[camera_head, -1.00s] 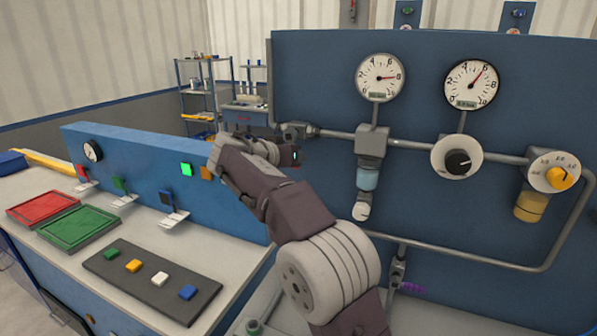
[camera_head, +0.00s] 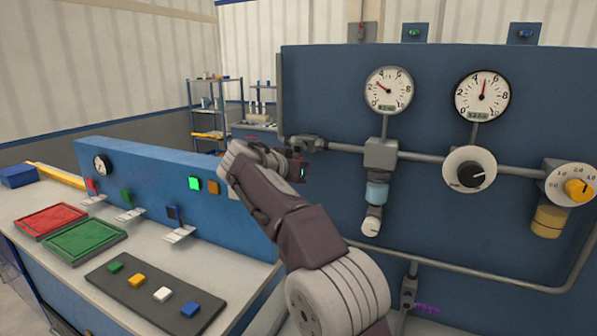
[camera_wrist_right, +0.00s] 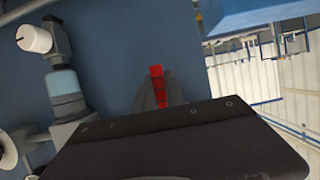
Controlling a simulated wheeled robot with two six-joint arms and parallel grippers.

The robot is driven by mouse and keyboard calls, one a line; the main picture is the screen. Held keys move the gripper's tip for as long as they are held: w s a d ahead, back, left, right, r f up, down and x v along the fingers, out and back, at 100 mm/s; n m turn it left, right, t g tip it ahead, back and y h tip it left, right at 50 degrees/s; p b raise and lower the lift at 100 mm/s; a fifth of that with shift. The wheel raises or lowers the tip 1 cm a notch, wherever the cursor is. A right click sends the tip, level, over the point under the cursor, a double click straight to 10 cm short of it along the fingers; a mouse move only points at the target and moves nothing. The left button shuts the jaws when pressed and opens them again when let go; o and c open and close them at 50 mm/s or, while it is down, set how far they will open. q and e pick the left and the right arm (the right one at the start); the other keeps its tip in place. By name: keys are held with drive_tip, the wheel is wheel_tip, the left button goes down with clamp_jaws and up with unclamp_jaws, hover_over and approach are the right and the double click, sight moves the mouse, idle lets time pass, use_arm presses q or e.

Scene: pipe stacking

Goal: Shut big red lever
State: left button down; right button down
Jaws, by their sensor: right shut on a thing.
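The big red lever (camera_wrist_right: 156,76) shows in the right wrist view as a red bar between the two grey fingers of my right gripper (camera_wrist_right: 159,92). The fingers are shut on it, one on each side. In the head view my right arm reaches up to the left end of the pipe on the blue panel (camera_head: 330,220). There the arm hides the fingers and most or all of the lever. My left gripper is in neither view.
The panel carries a left gauge (camera_head: 388,90), a right gauge (camera_head: 482,96), a black knob (camera_head: 471,174) and a yellow knob (camera_head: 577,189). At left, a bench holds a red tray (camera_head: 52,220), a green tray (camera_head: 84,242) and a dark strip of coloured blocks (camera_head: 150,291).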

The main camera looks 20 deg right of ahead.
drive_tip(key=c, duration=1.4)
unclamp_jaws()
drive_tip(key=shift+f, duration=0.35)
drive_tip(key=shift+w, duration=0.1)
drive_tip(key=shift+r, duration=0.15)
drive_tip(key=v, duration=0.9)
